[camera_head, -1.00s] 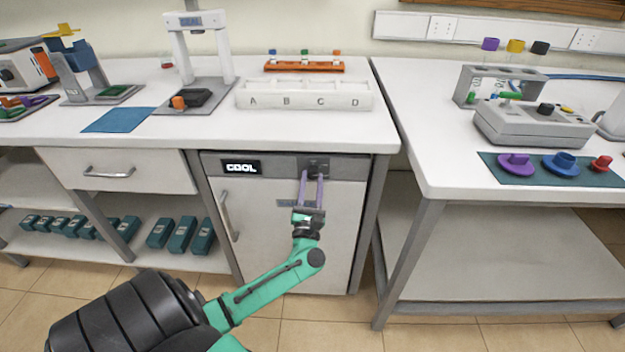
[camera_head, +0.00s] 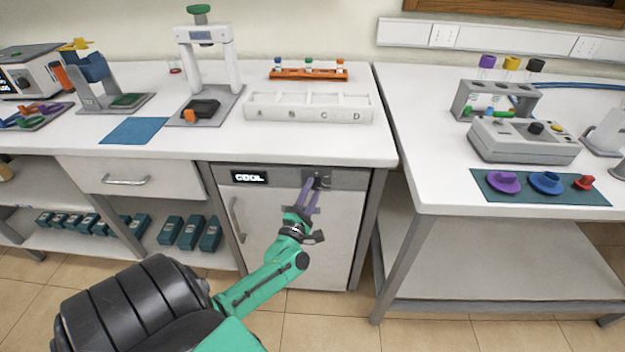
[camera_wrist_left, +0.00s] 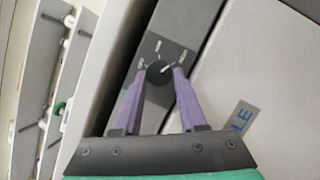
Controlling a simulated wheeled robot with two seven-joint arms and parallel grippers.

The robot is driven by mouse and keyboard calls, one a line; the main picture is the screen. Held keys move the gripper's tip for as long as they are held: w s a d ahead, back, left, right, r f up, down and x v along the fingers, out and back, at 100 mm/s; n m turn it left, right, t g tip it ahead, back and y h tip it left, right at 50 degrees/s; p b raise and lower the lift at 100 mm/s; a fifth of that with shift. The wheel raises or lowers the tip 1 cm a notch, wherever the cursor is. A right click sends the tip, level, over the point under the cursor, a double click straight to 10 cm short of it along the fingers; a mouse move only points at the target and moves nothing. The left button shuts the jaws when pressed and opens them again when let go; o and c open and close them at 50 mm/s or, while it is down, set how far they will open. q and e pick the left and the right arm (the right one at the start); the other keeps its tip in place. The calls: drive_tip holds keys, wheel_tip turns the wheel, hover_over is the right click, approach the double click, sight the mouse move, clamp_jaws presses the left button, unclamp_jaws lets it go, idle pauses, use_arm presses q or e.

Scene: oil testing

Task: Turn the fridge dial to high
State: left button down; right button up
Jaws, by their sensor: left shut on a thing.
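The small fridge (camera_head: 342,225) stands under the left bench, with a grey top strip. Its display (camera_head: 249,177) reads COOL. The black round dial (camera_wrist_left: 158,73) sits on a dark panel with pale tick marks around it. A white pointer line on the dial slants to the upper right in the wrist view. My left gripper (camera_head: 313,183) is shut on the dial, with one purple finger on each side. The fingers hide part of the dial in the head view. My right gripper is not in view.
A drawer (camera_head: 130,178) and a shelf with several teal boxes (camera_head: 190,232) are left of the fridge. The fridge door handle (camera_head: 237,218) sticks out at its left. A second bench (camera_head: 430,150) stands to the right, past a gap.

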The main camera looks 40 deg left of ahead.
use_arm(q)
drive_tip(key=shift+m+h, duration=0.3)
drive_tip(key=shift+m, duration=0.2)
drive_tip(key=shift+c, duration=2.3)
unclamp_jaws()
drive_tip(key=v, duration=1.4)
drive_tip(key=shift+s+b, duration=0.3)
drive_tip(key=shift+b, duration=0.1)
drive_tip(key=shift+d, duration=0.1)
